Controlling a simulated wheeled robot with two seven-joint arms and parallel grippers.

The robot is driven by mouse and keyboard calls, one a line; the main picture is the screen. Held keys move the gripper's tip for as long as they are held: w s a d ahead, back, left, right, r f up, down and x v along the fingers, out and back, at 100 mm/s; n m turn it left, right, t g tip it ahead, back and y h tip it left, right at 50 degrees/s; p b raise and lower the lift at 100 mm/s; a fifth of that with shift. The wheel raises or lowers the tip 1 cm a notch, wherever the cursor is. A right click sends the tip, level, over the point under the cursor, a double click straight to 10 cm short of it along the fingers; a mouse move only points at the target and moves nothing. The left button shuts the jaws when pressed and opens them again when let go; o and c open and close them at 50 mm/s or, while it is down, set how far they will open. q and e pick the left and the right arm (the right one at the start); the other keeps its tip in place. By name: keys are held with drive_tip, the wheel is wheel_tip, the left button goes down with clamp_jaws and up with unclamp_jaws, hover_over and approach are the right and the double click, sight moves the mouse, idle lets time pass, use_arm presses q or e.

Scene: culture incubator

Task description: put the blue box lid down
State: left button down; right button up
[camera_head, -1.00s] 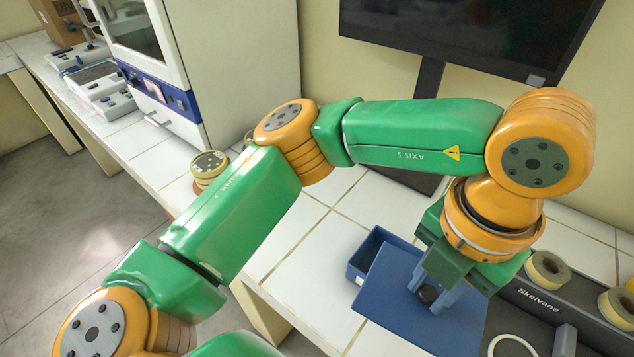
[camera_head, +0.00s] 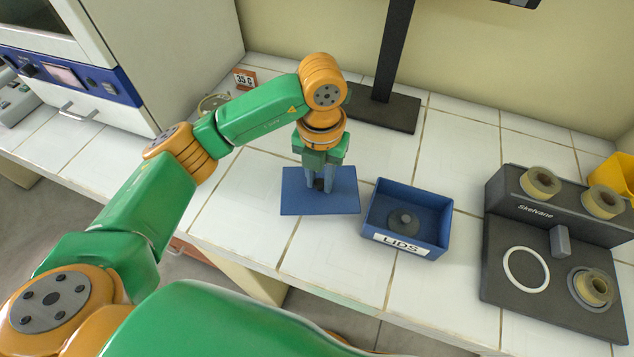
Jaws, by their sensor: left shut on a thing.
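The blue box lid (camera_head: 298,204) is a flat blue panel with a dark knob in its middle. My left gripper (camera_head: 319,188) points down over it, with its fingers shut on the knob. The lid lies level, on or just above the white tiled bench; I cannot tell whether it touches. The open blue box (camera_head: 437,222), labelled LIDS, stands just to the right of the lid, with a dark grey round knobbed piece (camera_head: 404,222) inside. My right gripper is not in view.
A dark Skelvane device (camera_head: 507,262) with several tan rolls stands at the right. A monitor stand (camera_head: 384,118) is behind. A white incubator (camera_head: 180,60) and a 35 G card (camera_head: 245,79) are at the back left. Bare tiles (camera_head: 240,238) lie left of the lid.

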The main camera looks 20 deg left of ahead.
sight(319, 180)
use_arm(q)
drive_tip(key=shift+w+a+f, duration=0.15)
drive_tip(key=shift+w+f, duration=0.1)
drive_tip(key=shift+f, duration=0.05)
drive_tip(key=f+p, duration=0.1)
drive_tip(key=f, duration=0.2)
drive_tip(key=shift+w+a+f+p, duration=0.1)
drive_tip(key=shift+w+f+p, duration=0.1)
drive_tip(key=shift+f+p, duration=0.15)
drive_tip(key=shift+f+b, duration=0.3)
drive_tip(key=c, duration=0.7)
unclamp_jaws()
drive_tip(key=shift+r, duration=0.15)
drive_tip(key=shift+r, duration=0.1)
wheel_tip(319, 180, up, 6)
drive_tip(key=shift+w+r+b, duration=0.1)
drive_tip(key=shift+r+b, duration=0.15)
drive_tip(key=shift+b, duration=0.4)
wheel_tip(319, 180, up, 6)
drive_tip(key=shift+f+p, duration=0.2)
drive_tip(key=shift+p, duration=0.1)
